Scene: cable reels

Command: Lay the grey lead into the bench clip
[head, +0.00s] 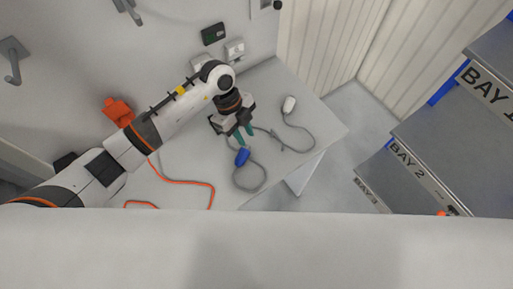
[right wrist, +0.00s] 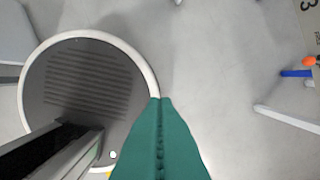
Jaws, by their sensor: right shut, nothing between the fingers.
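The grey lead (head: 265,178) lies on the bench top (head: 180,165). It has a loop at the front, a blue piece (head: 242,157) on it and a white end piece (head: 289,104) at the back right. My left gripper (head: 245,135) is over the lead just behind the blue piece. Its teal fingertips stand apart; whether any lead lies between them is not clear. I cannot make out the bench clip for certain. My right gripper (right wrist: 160,125) shows only in the right wrist view, with its teal fingers together and empty, above the floor.
An orange cable (head: 185,182) lies on the bench left of the lead. An orange object (head: 118,111) is at the bench's back left. Wall boxes (head: 235,49) are behind my left arm. Labelled bay shelves (head: 440,145) stand at the right, across open floor.

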